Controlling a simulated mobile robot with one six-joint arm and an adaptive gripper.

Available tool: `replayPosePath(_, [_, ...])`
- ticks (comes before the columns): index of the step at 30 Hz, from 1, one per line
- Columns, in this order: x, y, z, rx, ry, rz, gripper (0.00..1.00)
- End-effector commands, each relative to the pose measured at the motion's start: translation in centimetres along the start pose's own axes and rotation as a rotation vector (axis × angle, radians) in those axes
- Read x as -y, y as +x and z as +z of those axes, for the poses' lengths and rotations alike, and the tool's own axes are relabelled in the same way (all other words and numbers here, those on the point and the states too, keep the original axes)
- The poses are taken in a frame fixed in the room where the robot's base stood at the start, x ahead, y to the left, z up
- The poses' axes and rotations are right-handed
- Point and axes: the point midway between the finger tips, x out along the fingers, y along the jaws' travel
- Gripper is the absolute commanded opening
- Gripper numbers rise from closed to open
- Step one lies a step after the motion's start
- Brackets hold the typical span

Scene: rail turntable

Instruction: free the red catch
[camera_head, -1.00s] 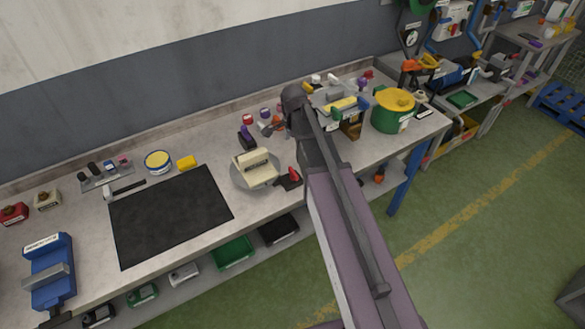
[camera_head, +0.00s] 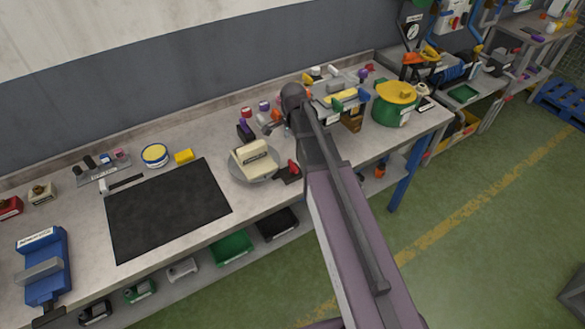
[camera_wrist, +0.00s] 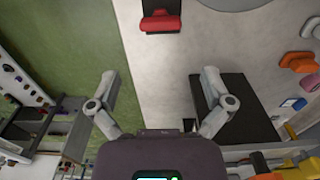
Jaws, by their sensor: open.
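The red catch (camera_head: 293,166) sits on a small dark base at the bench's front edge, right beside the grey turntable disc (camera_head: 236,172). A cream block (camera_head: 255,160) stands on the disc. In the wrist view the red catch (camera_wrist: 160,24) lies at the top centre on its black plate, with part of the disc (camera_wrist: 235,3) at the top edge. My gripper (camera_wrist: 160,76) is open and empty, its two fingers wide apart. The catch appears beyond the fingertips, between their lines, and not touched.
A black mat (camera_head: 165,210) lies left of the disc. A green pot with a yellow lid (camera_head: 396,103) stands to the right. A black flat-topped object (camera_wrist: 245,110) lies beside the right finger in the wrist view. Green floor (camera_wrist: 60,40) is open in front.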

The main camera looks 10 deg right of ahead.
Motion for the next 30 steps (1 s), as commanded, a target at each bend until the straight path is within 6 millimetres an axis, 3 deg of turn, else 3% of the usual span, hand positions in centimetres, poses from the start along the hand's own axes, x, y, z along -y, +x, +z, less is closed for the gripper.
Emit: replayPosePath(30, [0.0,8.2,0.1,0.0,-0.001,0.0,1.0])
